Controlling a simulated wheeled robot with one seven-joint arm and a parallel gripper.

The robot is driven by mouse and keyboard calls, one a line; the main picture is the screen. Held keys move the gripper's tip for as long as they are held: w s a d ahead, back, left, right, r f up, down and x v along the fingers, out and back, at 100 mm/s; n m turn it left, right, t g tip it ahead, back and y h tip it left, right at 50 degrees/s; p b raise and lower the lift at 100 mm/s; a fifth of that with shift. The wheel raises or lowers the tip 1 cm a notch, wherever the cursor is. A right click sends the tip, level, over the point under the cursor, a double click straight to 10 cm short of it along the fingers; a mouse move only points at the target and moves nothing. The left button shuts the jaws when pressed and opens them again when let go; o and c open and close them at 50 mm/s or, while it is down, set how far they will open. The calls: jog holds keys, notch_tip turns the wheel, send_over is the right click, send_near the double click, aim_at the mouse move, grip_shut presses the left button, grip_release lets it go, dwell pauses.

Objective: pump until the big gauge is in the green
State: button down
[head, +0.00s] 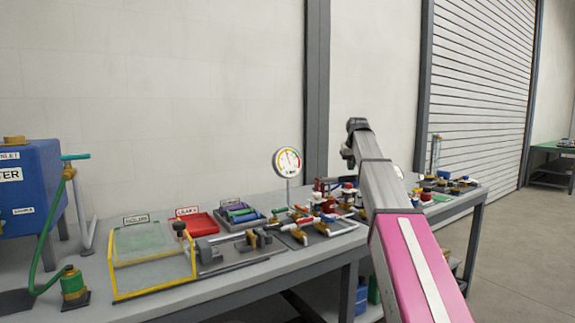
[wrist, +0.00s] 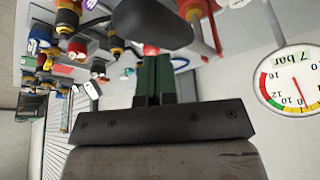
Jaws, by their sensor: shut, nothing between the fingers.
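In the head view, my arm's end is right of the gauge, above the bench.
The grey bench (head: 240,285) holds several valves and pipes (head: 325,218), a red tray (head: 187,223) and a yellow-framed clear box (head: 150,262). A blue tank (head: 30,185) and a teal T-handle (head: 75,157) are at the left. Floor at the right is clear.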

notch_tip(320, 180, down, 9)
dwell(1.3)
jog(key=shift+r, duration=4.55)
jog(key=shift+f, duration=4.65)
jog(key=shift+r, duration=4.65)
